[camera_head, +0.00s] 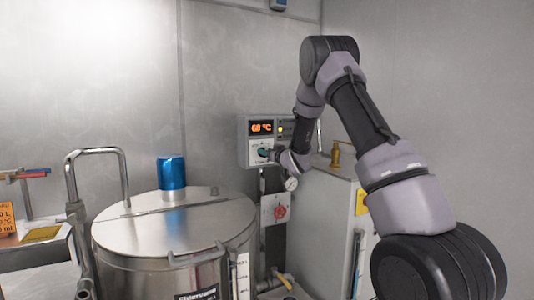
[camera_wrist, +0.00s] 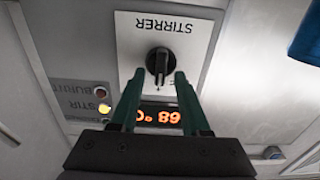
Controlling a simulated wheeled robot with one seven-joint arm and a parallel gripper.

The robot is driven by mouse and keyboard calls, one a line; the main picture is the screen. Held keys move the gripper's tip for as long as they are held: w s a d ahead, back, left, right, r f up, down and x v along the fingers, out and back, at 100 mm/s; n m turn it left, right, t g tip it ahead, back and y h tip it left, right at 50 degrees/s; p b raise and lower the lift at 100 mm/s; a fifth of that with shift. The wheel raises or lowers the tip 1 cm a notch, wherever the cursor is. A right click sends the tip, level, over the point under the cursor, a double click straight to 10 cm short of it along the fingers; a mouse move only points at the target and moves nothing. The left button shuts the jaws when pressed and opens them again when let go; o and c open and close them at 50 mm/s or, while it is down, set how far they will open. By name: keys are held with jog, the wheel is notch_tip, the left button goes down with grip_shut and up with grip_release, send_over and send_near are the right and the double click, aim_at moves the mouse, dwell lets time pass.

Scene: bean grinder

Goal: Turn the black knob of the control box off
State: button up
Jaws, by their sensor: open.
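The control box (camera_head: 243,133) is on the back wall in the head view, with an orange lit temperature display (camera_head: 261,128). In the wrist view, which shows it upside down, the black knob (camera_wrist: 159,62) sits on a white plate (camera_wrist: 190,35) marked STIRRER. My gripper (camera_wrist: 159,77) is open, its two green fingers on either side of the knob's pointer. Whether they touch it I cannot tell. In the head view my gripper (camera_head: 266,152) is at the lower part of the box and hides the knob.
A yellow lamp (camera_wrist: 105,108) by STIR is lit; the lamp (camera_wrist: 101,91) above it is dark. A steel vessel (camera_head: 150,230) with a blue cap (camera_head: 171,172) stands left below the box. A red knob (camera_head: 281,211) is below it, a white cabinet (camera_head: 325,215) right.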

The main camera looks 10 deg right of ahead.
grip_shut()
jog(key=shift+n, duration=0.4)
jog(key=shift+s+a+f+n, duration=0.1)
jog(key=shift+a+n, duration=0.05)
jog(key=shift+n, duration=1.2)
jog(key=shift+a+f+n, duration=0.1)
jog(key=shift+n, duration=1.2)
jog(key=shift+s+a+n, duration=0.1)
jog(key=shift+a+n, duration=0.05)
jog(key=shift+n, duration=1.2)
grip_release()
